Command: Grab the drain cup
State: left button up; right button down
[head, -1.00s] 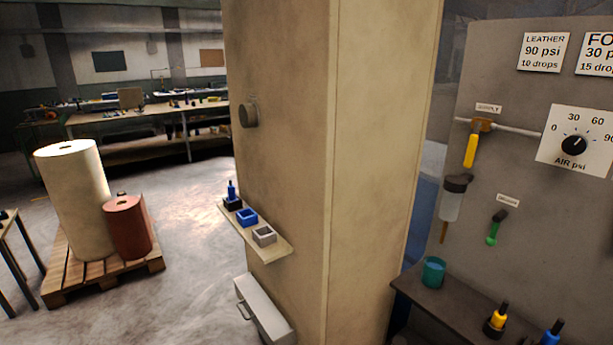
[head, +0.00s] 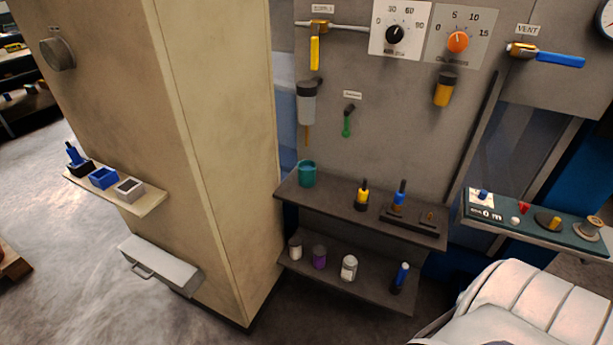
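A teal cup (head: 307,173), which looks like the drain cup, stands upright at the left end of a dark shelf (head: 335,203) in the head view. It sits below a clear filter bowl (head: 307,103) with a thin brown tube hanging from it. The cup is apart from the tube's lower end. Neither of my grippers is in view.
Yellow (head: 362,195) and blue (head: 399,195) handled tools stand right of the cup. A lower shelf (head: 330,268) holds small bottles. A tan column (head: 225,150) rises to the left. A white padded shape (head: 520,300) fills the lower right.

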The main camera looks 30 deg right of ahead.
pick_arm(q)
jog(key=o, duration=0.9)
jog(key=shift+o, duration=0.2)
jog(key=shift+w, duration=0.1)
